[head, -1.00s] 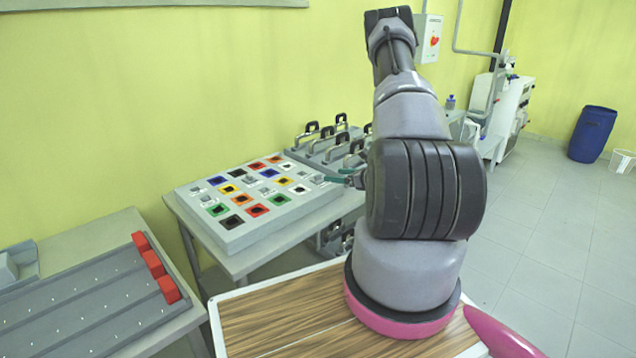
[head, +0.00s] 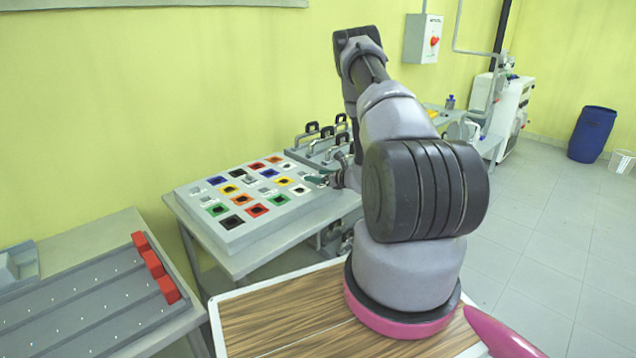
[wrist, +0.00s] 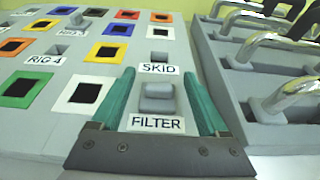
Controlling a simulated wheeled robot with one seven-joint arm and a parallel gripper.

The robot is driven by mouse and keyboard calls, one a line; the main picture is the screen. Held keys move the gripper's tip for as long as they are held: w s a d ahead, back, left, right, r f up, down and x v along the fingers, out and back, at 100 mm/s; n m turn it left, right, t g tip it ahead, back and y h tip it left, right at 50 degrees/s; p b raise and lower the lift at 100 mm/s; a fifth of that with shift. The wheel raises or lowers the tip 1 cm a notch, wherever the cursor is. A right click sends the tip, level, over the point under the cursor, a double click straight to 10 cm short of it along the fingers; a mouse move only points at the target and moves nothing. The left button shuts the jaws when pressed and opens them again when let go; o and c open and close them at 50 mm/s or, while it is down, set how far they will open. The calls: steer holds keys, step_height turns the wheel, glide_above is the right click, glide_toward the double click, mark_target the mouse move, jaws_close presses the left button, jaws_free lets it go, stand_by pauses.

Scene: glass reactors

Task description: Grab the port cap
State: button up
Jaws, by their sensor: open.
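A small grey block that looks like a port cap (wrist: 157,97) sits on the grey panel between the labels "SKID" and "FILTER" in the wrist view. My gripper (wrist: 158,77) is open, with one teal finger on each side of this cap in the picture. Nothing is held, and I see no clear contact. How far the fingertips are above the panel is hard to tell. In the head view my gripper (head: 323,177) is over the right end of the panel (head: 285,222); the cap cannot be made out there.
A rack with curved metal handles (wrist: 275,98) stands close on the right. A grey tray (head: 90,300) with red blocks (head: 153,264) is at the left.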

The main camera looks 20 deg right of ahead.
jaws_close()
